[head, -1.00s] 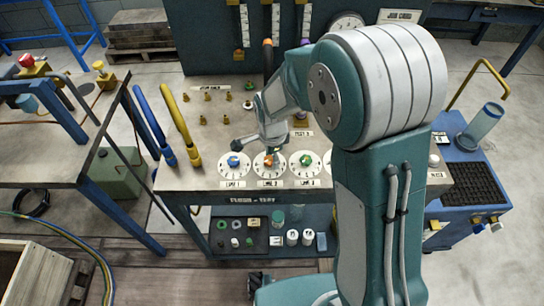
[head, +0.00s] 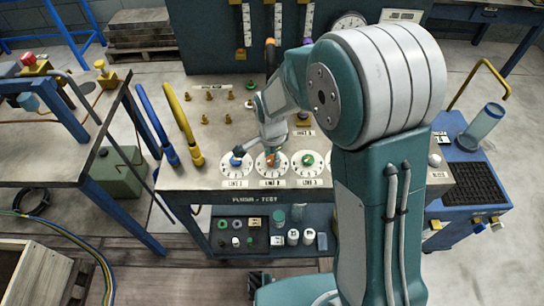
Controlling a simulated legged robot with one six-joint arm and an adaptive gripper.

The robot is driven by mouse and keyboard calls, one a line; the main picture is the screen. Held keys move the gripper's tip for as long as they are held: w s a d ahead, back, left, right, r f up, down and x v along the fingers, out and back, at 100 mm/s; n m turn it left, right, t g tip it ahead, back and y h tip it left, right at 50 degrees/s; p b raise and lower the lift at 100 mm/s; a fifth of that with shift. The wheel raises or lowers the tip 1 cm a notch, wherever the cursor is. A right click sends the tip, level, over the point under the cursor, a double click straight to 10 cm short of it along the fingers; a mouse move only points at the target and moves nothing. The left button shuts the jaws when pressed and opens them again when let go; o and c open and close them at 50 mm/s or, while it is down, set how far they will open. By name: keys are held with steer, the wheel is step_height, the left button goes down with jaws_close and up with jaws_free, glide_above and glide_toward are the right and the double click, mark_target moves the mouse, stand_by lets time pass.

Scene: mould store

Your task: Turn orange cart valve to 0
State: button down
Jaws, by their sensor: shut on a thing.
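The orange valve (head: 271,157) is the knob in the middle of a white numbered dial (head: 271,174) labelled LINE 2, on the front of the grey bench top (head: 218,134). My gripper (head: 271,151) comes down from above and is shut on the orange valve. The gripper hides part of the knob and of the dial's far side. The numbers and the knob's pointer are too small to read. A blue valve (head: 235,161) on the LINE 1 dial stands to the left, and a green valve (head: 308,160) on the LINE 3 dial to the right.
Close behind are several small brass fittings (head: 206,119). Blue and yellow handles (head: 196,157) stand at the bench's left edge. A lower shelf (head: 260,250) holds small jars.

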steer(key=n, duration=1.3)
steer(key=shift+w+r+n, duration=0.1)
steer(key=shift+n, duration=0.2)
steer(key=n, duration=1.3)
steer(key=shift+n, duration=0.3)
steer(key=shift+w, duration=0.1)
steer(key=shift+c, duration=1.3)
jaws_free()
